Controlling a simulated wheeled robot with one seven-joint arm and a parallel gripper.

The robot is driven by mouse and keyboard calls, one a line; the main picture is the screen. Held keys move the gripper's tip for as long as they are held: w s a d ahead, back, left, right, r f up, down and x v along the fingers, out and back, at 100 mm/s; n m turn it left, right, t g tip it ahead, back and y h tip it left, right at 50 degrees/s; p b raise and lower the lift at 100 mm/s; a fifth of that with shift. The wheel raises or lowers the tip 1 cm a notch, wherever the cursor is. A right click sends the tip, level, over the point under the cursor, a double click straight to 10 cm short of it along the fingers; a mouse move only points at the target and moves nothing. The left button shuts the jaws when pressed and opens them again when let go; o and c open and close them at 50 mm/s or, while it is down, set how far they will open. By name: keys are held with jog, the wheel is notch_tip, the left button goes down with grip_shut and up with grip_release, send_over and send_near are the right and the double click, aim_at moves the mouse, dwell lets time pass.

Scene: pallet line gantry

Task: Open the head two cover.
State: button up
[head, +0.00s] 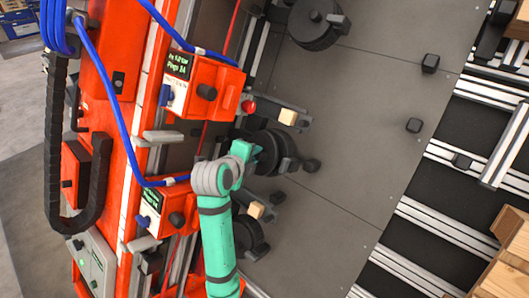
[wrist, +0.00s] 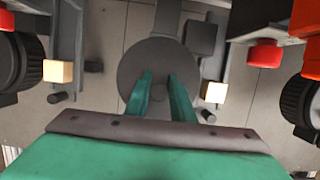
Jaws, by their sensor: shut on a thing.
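A round dark disc (wrist: 130,68), which looks like the cover, fills the middle of the wrist view. In the head view a dark round part (head: 270,150) shows beside my gripper (head: 246,152), partly hidden by it. My gripper's two green fingers (wrist: 162,82) reach onto the disc with a narrow gap between them. They are shut on a part of it, but the gripped part is hard to make out. I see no label marking which head this is. The disc appears to lie flat against the head.
Orange boxes with small displays (head: 178,66) (head: 150,200) stand left of my gripper, with blue hoses (head: 110,90). A red button (head: 248,106) and pale blocks (head: 288,117) (head: 256,210) sit close by. Another dark disc (head: 313,22) is above. The grey plate (head: 350,120) to the right is mostly clear.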

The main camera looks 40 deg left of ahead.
jog(key=shift+s+a, duration=0.1)
jog(key=shift+s, duration=0.05)
jog(key=shift+s+a+r, duration=0.3)
jog(key=shift+s+a, duration=0.2)
jog(key=shift+a, duration=0.35)
jog(key=shift+c, duration=0.4)
jog(key=shift+s+a, duration=0.1)
jog(key=shift+a, duration=0.05)
jog(key=shift+s+a+r, duration=0.15)
jog(key=shift+a, duration=0.25)
jog(key=shift+s+a+r, duration=0.1)
jog(key=shift+a+r, duration=0.05)
jog(key=shift+a, duration=0.25)
grip_shut()
jog(key=o, duration=0.8)
grip_release()
jog(key=shift+s+a, duration=0.1)
jog(key=shift+s, duration=0.1)
jog(key=shift+w, duration=0.1)
